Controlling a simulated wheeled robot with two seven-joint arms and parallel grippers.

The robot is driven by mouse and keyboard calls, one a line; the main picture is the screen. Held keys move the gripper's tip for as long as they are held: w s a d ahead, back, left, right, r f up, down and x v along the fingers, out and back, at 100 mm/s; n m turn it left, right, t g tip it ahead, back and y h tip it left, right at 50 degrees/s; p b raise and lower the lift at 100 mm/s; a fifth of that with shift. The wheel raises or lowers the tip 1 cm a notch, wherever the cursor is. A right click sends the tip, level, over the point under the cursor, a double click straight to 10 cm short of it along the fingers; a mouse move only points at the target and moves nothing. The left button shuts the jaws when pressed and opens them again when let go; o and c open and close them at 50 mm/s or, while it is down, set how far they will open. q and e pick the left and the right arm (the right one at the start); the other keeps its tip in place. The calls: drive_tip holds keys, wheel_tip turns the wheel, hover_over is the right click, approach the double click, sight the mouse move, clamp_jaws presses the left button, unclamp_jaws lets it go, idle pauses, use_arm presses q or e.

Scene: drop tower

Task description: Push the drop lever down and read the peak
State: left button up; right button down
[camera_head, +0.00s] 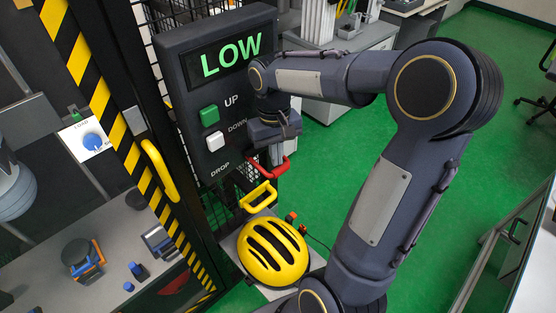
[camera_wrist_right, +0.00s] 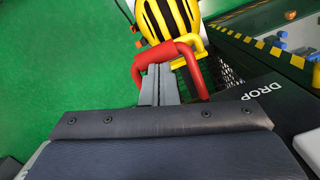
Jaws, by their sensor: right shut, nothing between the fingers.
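The dark control panel (camera_head: 188,75) shows green "LOW" on its display. Below are a green UP button (camera_head: 209,115), a white DOWN button (camera_head: 215,141) and the word DROP. The red drop lever (camera_head: 277,169), a U-shaped handle, sticks out beside DROP. My right gripper (camera_wrist_right: 159,68) is shut and empty. In the right wrist view its fingertips overlap the opening of the red lever (camera_wrist_right: 192,75), close to its crossbar; I cannot tell whether they touch. In the head view my right wrist hides part of the lever. My left gripper is not in view.
A yellow helmet (camera_head: 273,252) stands below the lever, near a yellow handle (camera_head: 259,195). A striped yellow-black frame post (camera_head: 107,110) with a yellow grip (camera_head: 158,170) is at left. Green floor (camera_head: 330,165) is open to the right.

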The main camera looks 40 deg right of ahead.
drive_tip(key=shift+f, duration=0.15)
drive_tip(key=w, duration=0.1)
drive_tip(key=p, duration=0.1)
drive_tip(key=w+r+p, duration=0.1)
drive_tip(key=shift+w+d, duration=0.3)
drive_tip(key=shift+d, duration=0.1)
drive_tip(key=shift+r, duration=0.15)
wheel_tip(320, 180, up, 8)
drive_tip(key=p, duration=0.7)
drive_tip(key=shift+w+r, duration=0.15)
drive_tip(key=shift+w, duration=0.1)
drive_tip(key=shift+d, duration=0.1)
idle(0.3)
